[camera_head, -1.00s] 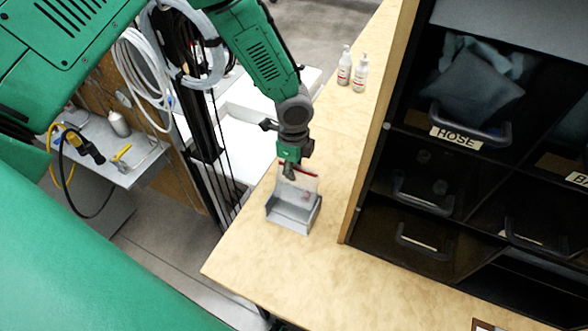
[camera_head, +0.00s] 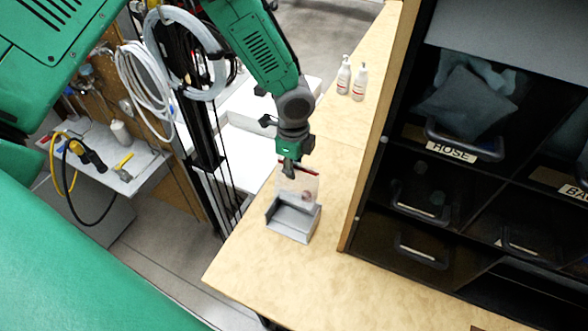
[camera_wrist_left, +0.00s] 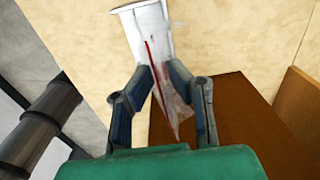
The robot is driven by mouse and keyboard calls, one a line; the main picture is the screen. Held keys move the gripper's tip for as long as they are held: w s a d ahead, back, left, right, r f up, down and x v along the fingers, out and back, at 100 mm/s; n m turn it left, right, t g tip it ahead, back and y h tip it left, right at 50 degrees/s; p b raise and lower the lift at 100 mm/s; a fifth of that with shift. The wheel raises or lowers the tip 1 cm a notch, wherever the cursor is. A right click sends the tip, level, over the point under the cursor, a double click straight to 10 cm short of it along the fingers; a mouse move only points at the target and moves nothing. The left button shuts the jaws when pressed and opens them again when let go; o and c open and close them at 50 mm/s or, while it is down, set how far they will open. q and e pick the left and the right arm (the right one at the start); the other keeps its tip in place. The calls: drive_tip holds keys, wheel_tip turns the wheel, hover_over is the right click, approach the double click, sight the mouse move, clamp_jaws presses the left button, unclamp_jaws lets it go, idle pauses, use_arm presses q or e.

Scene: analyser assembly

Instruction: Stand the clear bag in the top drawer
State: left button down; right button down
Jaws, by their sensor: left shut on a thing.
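The clear bag (camera_head: 299,188) has a red strip along its top edge and a small reddish patch inside. My left gripper (camera_head: 290,174) is shut on its top edge, and the bag hangs upright over a small grey open holder (camera_head: 292,222) on the wooden bench. I cannot tell whether its lower edge is clear of the holder. In the left wrist view the red-edged bag (camera_wrist_left: 170,100) is between the fingers (camera_wrist_left: 168,75), with the pale holder (camera_wrist_left: 150,30) beyond. The black cabinet's upper drawer, labelled HOSE (camera_head: 452,150), holds grey, cushion-like things. My right gripper is not in view.
The black cabinet (camera_head: 347,215) stands right of the holder, with more handled drawers below and beside HOSE. Two white pump bottles (camera_head: 352,80) stand farther back on the bench. The bench (camera_head: 270,275) in front of the holder is clear.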

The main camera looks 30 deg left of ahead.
use_arm(q)
drive_tip(key=shift+s, duration=0.15)
drive_tip(key=s+d+r+b, duration=0.1)
drive_tip(key=s+r+b, duration=0.2)
drive_tip(key=s, duration=1.3)
drive_tip(key=shift+s, duration=0.4)
idle(0.5)
drive_tip(key=shift+w+d+r, duration=0.1)
idle(0.6)
